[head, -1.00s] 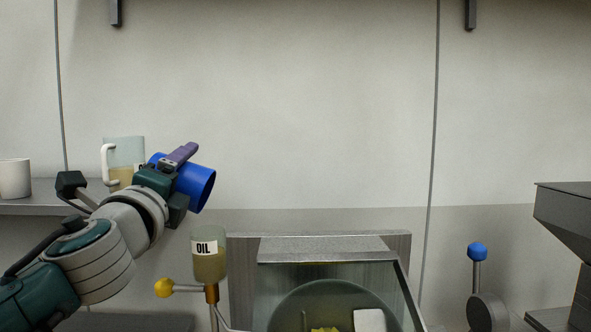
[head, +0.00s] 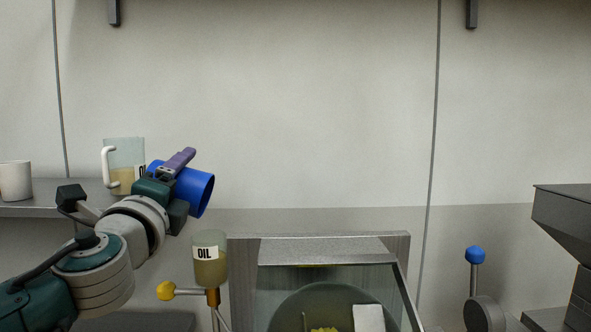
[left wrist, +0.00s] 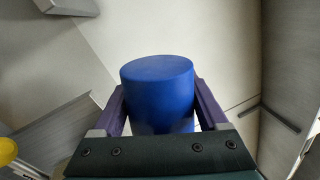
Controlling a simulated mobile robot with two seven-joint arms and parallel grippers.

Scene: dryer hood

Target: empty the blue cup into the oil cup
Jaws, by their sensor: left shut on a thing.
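The blue cup (head: 196,190) is held in my left gripper (head: 180,178), tilted with its mouth toward the lower right. In the left wrist view the blue cup (left wrist: 158,95) sits between the two purple fingers of my left gripper (left wrist: 160,105), its closed bottom toward the camera. The oil cup (head: 209,262), a clear cup labelled OIL with yellowish liquid, stands on a brass fitting below and slightly right of the blue cup. They are apart in the picture. What is inside the blue cup is hidden. My right gripper is not in view.
A pitcher (head: 124,165) with yellowish liquid and a white cup (head: 15,181) stand on the shelf (head: 58,190) behind my left arm. A yellow knob (head: 166,291) sticks out beside the oil cup.

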